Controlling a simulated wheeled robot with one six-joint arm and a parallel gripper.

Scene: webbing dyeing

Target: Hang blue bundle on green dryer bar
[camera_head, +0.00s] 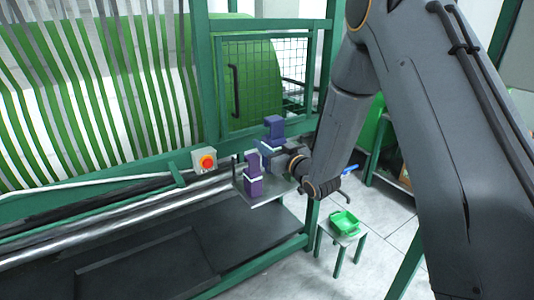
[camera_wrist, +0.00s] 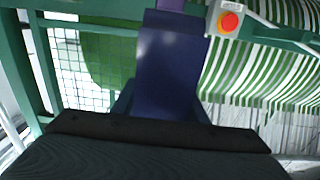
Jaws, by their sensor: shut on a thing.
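The blue bundle (camera_head: 273,128) is upright in my gripper (camera_head: 279,152), which is shut on it. In the wrist view the blue bundle (camera_wrist: 170,62) fills the middle, between the finger tips (camera_wrist: 163,105). A purple bundle (camera_head: 254,180) with a pale band stands just left of my gripper, at a small grey tray (camera_head: 268,198). Its purple edge also shows at the top of the wrist view (camera_wrist: 170,5). The green dryer frame (camera_head: 208,75) has green bars around a mesh panel, behind the blue bundle. I cannot tell which bar is the dryer bar.
A control box with a red button (camera_head: 207,161) sits left of the tray. Striped webbing (camera_head: 95,95) covers the large green drum. Metal rollers (camera_head: 110,222) run along the frame. A green stool (camera_head: 341,235) with a green bin (camera_head: 344,222) stands on the floor at lower right.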

